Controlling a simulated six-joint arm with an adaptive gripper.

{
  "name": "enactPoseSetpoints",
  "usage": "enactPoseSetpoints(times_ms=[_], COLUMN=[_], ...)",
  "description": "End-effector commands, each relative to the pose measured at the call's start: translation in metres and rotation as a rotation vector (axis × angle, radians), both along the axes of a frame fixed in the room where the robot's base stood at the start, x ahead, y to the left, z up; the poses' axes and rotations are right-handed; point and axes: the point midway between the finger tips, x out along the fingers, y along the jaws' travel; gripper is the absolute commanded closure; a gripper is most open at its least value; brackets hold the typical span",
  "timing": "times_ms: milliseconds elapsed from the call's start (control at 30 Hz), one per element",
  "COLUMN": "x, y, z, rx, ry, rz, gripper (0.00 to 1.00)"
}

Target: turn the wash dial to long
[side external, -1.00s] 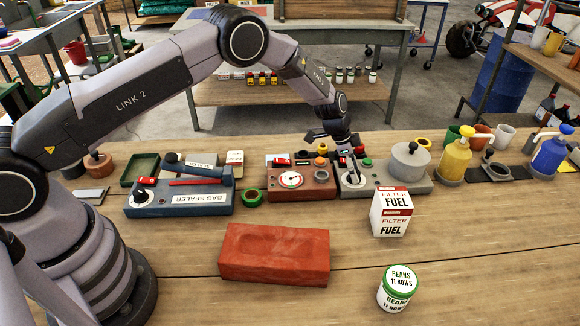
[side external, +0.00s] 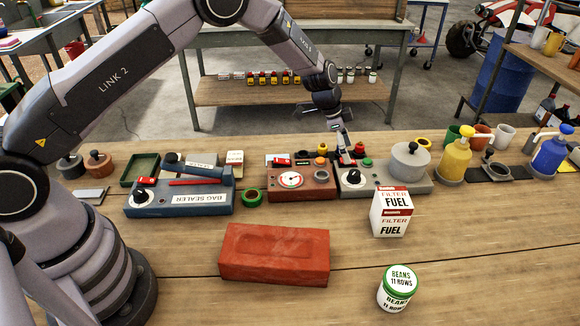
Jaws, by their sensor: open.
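The dial that seems to be the wash dial is a black knob (side external: 353,177) on the front left of a grey unit (side external: 384,186). A pale pointer mark shows on the knob, but its scale and the word "long" are too small to read. My gripper (side external: 346,157) is just above and behind the knob, pointing down. It looks apart from the knob and holds nothing. Its fingers are seen nearly edge-on and overlap the back of the unit. A grey lidded pot (side external: 409,162) sits on the unit's right end, and a green button (side external: 367,163) is near the gripper.
A brown gauge box (side external: 300,183) stands close on the left, with the blue bag sealer (side external: 180,200) beyond it. A fuel filter box (side external: 391,212) stands in front of the grey unit. A red brick (side external: 274,255) and a beans can (side external: 397,289) are nearer.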

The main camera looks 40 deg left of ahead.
Motion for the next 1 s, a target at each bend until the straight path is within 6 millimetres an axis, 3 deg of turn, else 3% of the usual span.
enactPoseSetpoints(times_ms=[100, 233, 667, 767, 867, 1000], x=[-0.004, -0.008, -0.010, -0.013, -0.022, -0.060], y=[0.008, 0.013, 0.016, 0.019, 0.027, 0.048], z=[0.023, 0.038, 0.046, 0.057, 0.094, 0.172], rx=[0.000, 0.000, 0.000, 0.000, -0.003, -0.007], ry=[-0.003, -0.001, -0.001, -0.002, -0.006, -0.007], rz=[0.002, 0.000, 0.000, 0.013, 0.057, 0.174], gripper=[0.36, 0.36, 0.36, 0.36, 0.36, 0.36])
